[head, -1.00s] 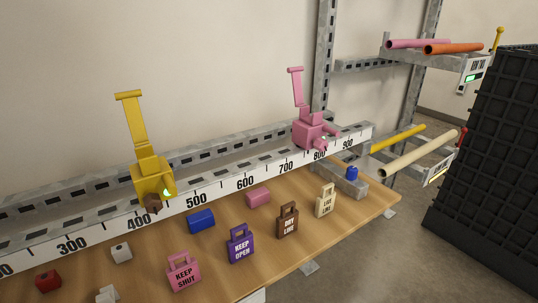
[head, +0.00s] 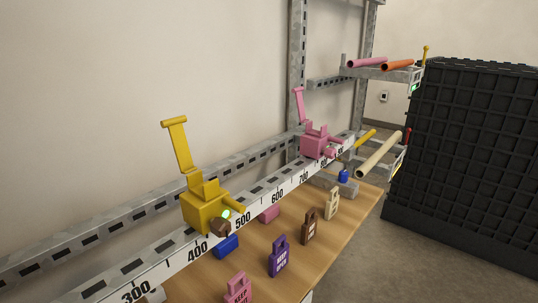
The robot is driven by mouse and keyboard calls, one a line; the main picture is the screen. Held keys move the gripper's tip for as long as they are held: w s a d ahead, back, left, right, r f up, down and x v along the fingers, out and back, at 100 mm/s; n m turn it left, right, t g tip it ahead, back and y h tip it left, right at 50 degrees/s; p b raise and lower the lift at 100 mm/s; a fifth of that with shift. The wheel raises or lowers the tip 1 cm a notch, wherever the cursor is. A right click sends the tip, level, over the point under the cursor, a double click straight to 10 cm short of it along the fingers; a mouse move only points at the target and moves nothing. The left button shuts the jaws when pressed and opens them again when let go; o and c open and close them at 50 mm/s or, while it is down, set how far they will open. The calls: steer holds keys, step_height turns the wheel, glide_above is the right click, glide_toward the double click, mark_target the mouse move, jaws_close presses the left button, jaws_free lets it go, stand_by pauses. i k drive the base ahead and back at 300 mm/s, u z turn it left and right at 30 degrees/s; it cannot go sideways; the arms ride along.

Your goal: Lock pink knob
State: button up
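The pink clamp block (head: 317,141) sits on the ruler rail (head: 258,205) near the 800 mark, its pink lever raised. A pink knob (head: 338,153) appears to stick out of its front right side; it is small, and whether it is locked cannot be told. My gripper is not in view.
On the wooden table (head: 335,238) stand pink, purple (head: 279,257), brown (head: 311,227) and cream (head: 332,204) tags, plus blue and pink blocks. Pipes lie on a rack (head: 385,73) behind. A black gridded stack (head: 470,160) stands right; floor shows between it and the table.

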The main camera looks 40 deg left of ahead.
mark_target(330, 152)
steer(key=u, duration=0.3)
steer(key=i, duration=1)
